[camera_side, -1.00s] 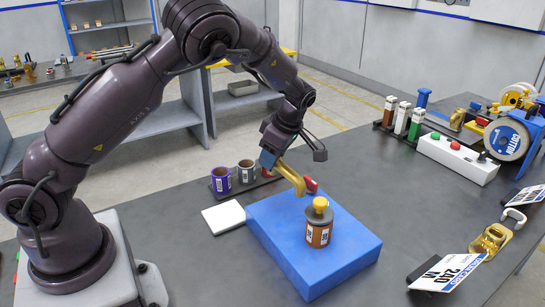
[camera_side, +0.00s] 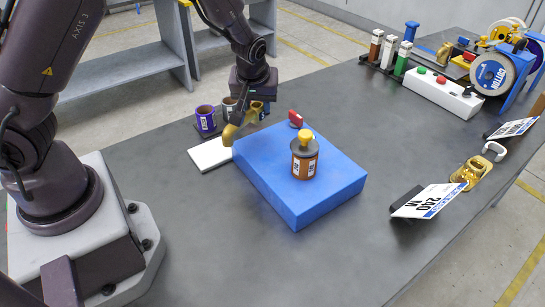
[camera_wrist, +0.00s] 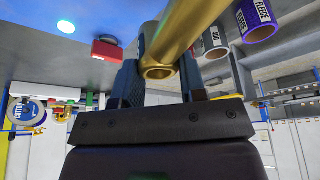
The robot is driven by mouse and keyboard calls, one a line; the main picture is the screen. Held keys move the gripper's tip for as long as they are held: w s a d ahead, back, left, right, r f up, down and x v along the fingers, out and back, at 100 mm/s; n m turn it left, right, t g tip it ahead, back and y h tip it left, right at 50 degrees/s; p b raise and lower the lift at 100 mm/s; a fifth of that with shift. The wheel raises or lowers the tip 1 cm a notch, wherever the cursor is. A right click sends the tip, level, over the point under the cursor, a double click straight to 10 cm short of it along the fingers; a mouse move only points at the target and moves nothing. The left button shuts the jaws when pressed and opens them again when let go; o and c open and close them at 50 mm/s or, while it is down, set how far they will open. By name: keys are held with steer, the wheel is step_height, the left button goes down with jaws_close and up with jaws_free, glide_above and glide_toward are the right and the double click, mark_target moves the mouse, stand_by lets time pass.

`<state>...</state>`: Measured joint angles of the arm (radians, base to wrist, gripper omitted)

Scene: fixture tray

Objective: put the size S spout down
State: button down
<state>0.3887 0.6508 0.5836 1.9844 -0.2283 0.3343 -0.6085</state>
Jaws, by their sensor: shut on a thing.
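My gripper (camera_side: 250,98) is shut on a gold, bent spout (camera_side: 231,130). In the side view the spout points down-left, near the white pad (camera_side: 211,155) and the blue block's (camera_side: 300,200) back left corner. I cannot tell whether it touches anything. In the wrist view the spout (camera_wrist: 190,30) runs up-right from between the fingers (camera_wrist: 160,85), its open round end towards the camera. No size mark shows on it. A brown labelled container (camera_side: 305,164) with a yellow top stands upright on the block.
A red object (camera_side: 295,118) lies at the block's back edge.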

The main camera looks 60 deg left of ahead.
steer(key=s+d+r+m+t+h, duration=0.1)
steer(key=s+d+r+m+h, duration=0.2)
steer(key=s+d+r+m, duration=0.45)
step_height(320, 180, up, 4)
steer(key=w+f+m, duration=0.1)
steer(key=w+m, duration=0.1)
steer(key=w+d+m+h, duration=0.1)
steer(key=w+d+m, duration=0.35)
steer(key=w, duration=0.75)
steer(key=w+d+m+h, duration=0.2)
steer(key=w+d+m, duration=0.25)
steer(key=w, duration=0.85)
steer(key=shift+n, duration=0.45)
steer(key=f, duration=2.1)
steer(key=shift+s+d+f, duration=0.15)
steer(key=shift+s+d, duration=0.05)
steer(key=shift+s, duration=0.05)
steer(key=shift+f, duration=0.1)
steer(key=c, duration=0.7)
jaws_free()
steer(key=shift+f+g, duration=0.15)
steer(key=shift+g, duration=0.15)
